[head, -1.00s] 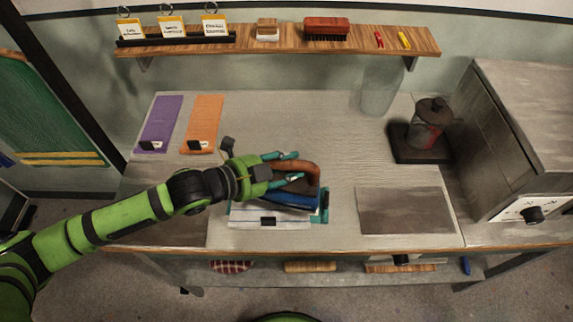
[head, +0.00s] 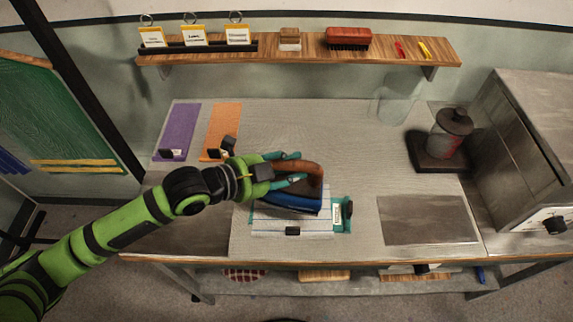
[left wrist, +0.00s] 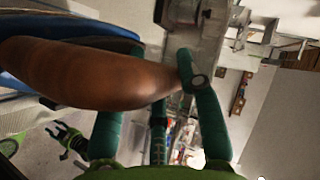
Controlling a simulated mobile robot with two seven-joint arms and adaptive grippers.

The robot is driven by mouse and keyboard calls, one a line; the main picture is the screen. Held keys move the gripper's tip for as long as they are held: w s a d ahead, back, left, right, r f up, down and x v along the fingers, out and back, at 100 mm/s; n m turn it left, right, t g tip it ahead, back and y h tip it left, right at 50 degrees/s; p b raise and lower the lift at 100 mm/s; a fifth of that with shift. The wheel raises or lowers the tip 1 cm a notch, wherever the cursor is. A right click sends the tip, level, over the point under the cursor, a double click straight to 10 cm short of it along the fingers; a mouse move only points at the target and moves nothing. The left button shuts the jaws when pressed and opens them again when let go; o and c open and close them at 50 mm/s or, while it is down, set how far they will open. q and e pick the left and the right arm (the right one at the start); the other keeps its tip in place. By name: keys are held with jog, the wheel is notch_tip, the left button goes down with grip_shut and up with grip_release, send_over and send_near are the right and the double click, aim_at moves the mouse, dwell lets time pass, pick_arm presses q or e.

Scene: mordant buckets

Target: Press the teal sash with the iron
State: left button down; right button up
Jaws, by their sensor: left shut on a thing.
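The iron (head: 297,201) has a blue body and a brown handle. My left gripper (head: 290,168) is shut on its handle, which also shows close up in the left wrist view (left wrist: 90,75). The iron is over a white striped cloth (head: 275,224) on the table; I cannot tell whether it touches. The teal sash (head: 338,222) lies under this cloth, with its right end, a label and a dark clip showing. Its middle is hidden. What looks like my right gripper (left wrist: 68,138) is small in the left wrist view, away from the iron.
A purple strip (head: 179,128) and an orange strip (head: 224,122) lie at the back left. A grey plate (head: 428,220) lies to the right. A clear jar (head: 392,100), a dark canister (head: 450,135) and a grey cabinet (head: 505,150) stand farther right. A shelf (head: 380,55) runs behind.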

aim_at(275, 192)
pick_arm(q)
jog(key=shift+w+a+f+b, duration=0.1)
jog(key=shift+a+f+b, duration=0.05)
jog(key=shift+f+b, duration=0.65)
notch_tip(275, 192, down, 4)
jog(key=b, duration=0.3)
jog(key=shift+a+f, duration=0.15)
pick_arm(e)
notch_tip(275, 192, down, 6)
jog(key=shift+r, duration=0.25)
jog(key=shift+d, duration=0.35)
pick_arm(q)
jog(key=shift+f+b, duration=0.7)
jog(key=shift+b, duration=0.05)
pick_arm(e)
jog(key=shift+a+f, duration=0.1)
jog(key=shift+f, duration=0.4)
pick_arm(q)
jog(key=shift+s+f, duration=0.2)
jog(key=shift+f, duration=0.1)
dwell(1.1)
